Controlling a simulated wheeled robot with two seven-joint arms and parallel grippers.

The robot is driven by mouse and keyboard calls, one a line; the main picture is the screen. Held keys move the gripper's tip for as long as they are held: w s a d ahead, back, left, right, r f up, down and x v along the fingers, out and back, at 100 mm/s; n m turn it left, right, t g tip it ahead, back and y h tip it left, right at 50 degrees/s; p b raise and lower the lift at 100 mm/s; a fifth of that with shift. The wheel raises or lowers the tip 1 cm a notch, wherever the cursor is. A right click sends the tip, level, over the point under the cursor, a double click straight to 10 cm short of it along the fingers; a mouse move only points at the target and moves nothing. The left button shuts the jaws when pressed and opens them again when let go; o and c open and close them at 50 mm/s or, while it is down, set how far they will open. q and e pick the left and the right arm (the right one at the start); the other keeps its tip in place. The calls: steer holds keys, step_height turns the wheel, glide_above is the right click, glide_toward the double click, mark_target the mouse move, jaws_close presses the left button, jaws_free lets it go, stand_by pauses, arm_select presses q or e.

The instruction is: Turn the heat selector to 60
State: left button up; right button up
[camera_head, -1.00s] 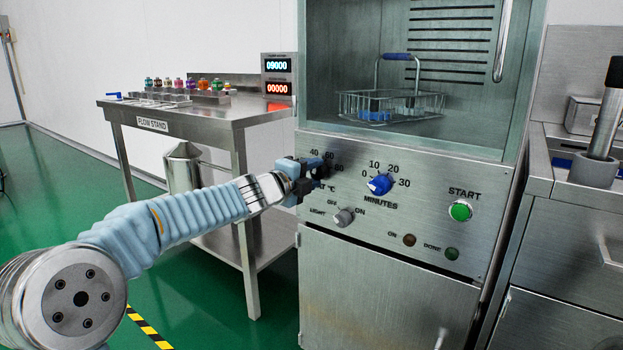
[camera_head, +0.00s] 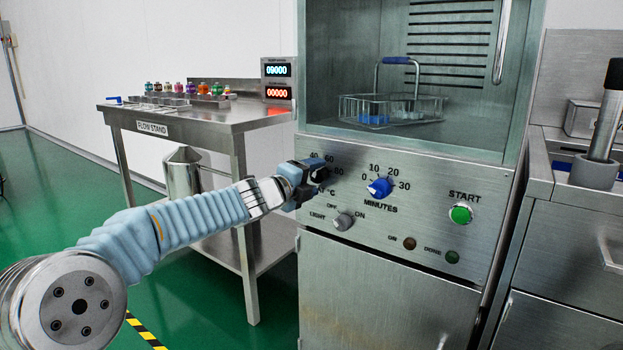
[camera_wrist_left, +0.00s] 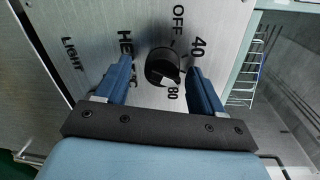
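The heat selector is a round black knob (camera_wrist_left: 163,66) with a white mark, seen in the left wrist view. The mark sits at its lower right, close to the 80 label. The OFF and 40 labels also show; the 60 label is hidden there by a finger. My left gripper (camera_wrist_left: 160,70) is open, with its blue fingers on either side of the knob and visible gaps. In the head view my left gripper (camera_head: 315,173) is at the panel's left side and covers most of the knob. The 40, 60 and 80 labels show above it. My right gripper is out of view.
On the washer's panel, a blue minutes knob (camera_head: 379,188) is to the right and a grey light knob (camera_head: 343,221) is below. The green start button (camera_head: 460,213) is further right. A wire basket (camera_head: 392,108) stands inside the washer. A steel flow stand (camera_head: 205,117) is on the left.

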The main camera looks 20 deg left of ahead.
arm_select(q)
steer(key=shift+s+r, duration=0.1)
steer(key=f+v, duration=0.1)
steer(key=v, duration=1.2)
steer(key=shift+s+a+r+p, duration=0.2)
steer(key=shift+s+r+p, duration=0.1)
steer(key=shift+r+p, duration=0.1)
